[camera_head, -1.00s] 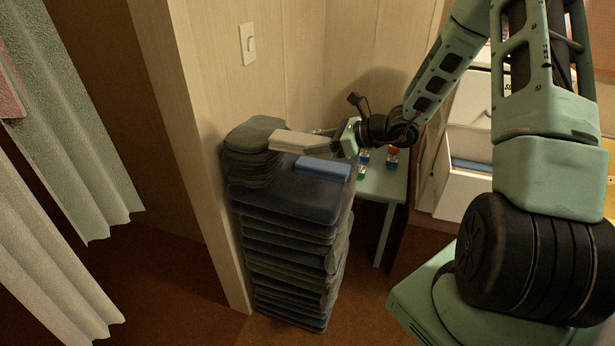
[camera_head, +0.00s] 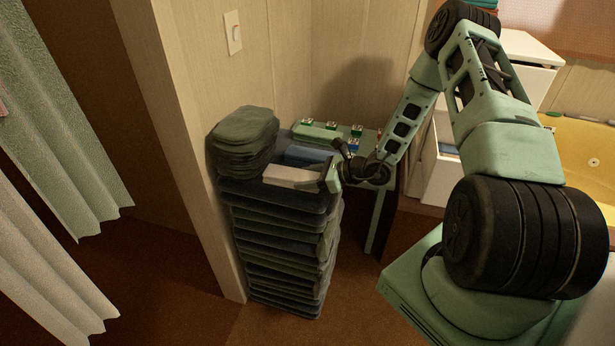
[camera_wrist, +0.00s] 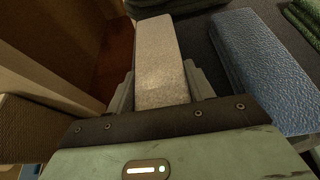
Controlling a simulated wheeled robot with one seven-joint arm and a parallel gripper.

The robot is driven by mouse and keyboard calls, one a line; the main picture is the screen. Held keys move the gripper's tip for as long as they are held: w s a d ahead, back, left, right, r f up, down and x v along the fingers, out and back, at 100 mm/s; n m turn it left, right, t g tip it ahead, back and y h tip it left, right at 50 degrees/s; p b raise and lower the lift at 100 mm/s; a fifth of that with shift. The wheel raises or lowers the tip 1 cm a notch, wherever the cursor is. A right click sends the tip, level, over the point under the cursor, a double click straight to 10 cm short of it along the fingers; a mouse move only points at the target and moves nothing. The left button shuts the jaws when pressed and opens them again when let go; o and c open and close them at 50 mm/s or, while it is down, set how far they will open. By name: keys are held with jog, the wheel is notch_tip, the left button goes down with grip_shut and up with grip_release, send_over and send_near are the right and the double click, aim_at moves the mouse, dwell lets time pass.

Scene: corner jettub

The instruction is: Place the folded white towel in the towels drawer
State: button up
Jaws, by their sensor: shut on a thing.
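The folded white towel (camera_head: 294,177) is held out from my gripper (camera_head: 330,178) over the front part of the dark towel stack. In the wrist view the white towel (camera_wrist: 161,62) runs forward from between the two fingers (camera_wrist: 161,98), which are shut on its near end. A folded blue towel lies just behind it on the stack and shows to the right in the wrist view (camera_wrist: 262,68). In the head view an open white drawer (camera_head: 440,178) is partly hidden behind my arm; I cannot read a label on it.
The tall stack of dark towels (camera_head: 285,238) stands by the wall corner, with grey-green folded cloths (camera_head: 243,135) on its left. Curtains (camera_head: 62,130) hang at left. Brown floor lies open in front.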

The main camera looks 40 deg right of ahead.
jog(key=shift+f, duration=0.1)
jog(key=o, duration=1)
